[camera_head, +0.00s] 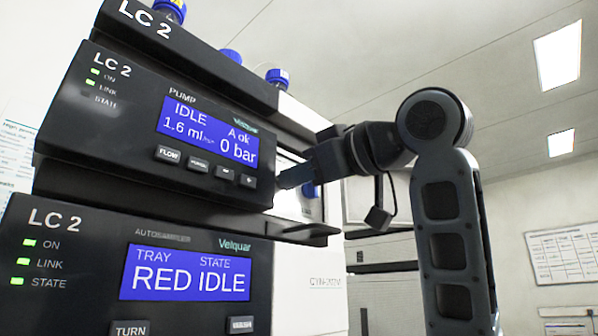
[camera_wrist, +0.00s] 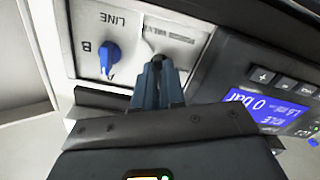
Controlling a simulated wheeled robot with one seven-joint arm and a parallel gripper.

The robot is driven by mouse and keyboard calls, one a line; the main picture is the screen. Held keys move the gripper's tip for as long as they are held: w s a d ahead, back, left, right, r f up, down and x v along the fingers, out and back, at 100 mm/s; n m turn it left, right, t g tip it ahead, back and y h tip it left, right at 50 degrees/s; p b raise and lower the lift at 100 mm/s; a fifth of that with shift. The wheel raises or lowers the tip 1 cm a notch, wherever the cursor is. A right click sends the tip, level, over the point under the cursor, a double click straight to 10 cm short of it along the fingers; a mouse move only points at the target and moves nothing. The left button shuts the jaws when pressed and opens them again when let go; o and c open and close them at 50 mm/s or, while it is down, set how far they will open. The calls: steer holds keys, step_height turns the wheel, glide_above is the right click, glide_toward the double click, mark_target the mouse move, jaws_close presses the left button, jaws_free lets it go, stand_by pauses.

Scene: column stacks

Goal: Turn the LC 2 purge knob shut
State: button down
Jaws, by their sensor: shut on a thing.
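The LC 2 pump module (camera_head: 140,120) is at the upper left in the head view. Its screen (camera_head: 208,132) reads IDLE, 1.6 ml/min, A ok and 0 bar. My gripper (camera_head: 291,178) reaches in at the module's right end, where the head view hides the purge knob. In the wrist view, my gripper (camera_wrist: 159,72) is shut on a small dark knob (camera_wrist: 160,58) on the pale panel (camera_wrist: 135,22), beside blurred lettering. The fingers cover most of this knob, so its turn angle cannot be told.
A blue knob (camera_wrist: 108,57) marked LINE B sits close to the left of my fingers in the wrist view. The autosampler module (camera_head: 150,270) is below the pump, its screen reading RED IDLE. Blue-capped bottles (camera_head: 277,77) stand on top. The room at the right is open.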

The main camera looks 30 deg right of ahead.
steer(key=m+p, duration=0.1)
steer(key=m, duration=0.4)
stand_by(0.6)
steer(key=c, duration=1.2)
jaws_free()
steer(key=b+v, duration=0.1)
steer(key=v, duration=0.6)
steer(key=shift+s+d, duration=0.1)
steer(key=shift+s, duration=0.25)
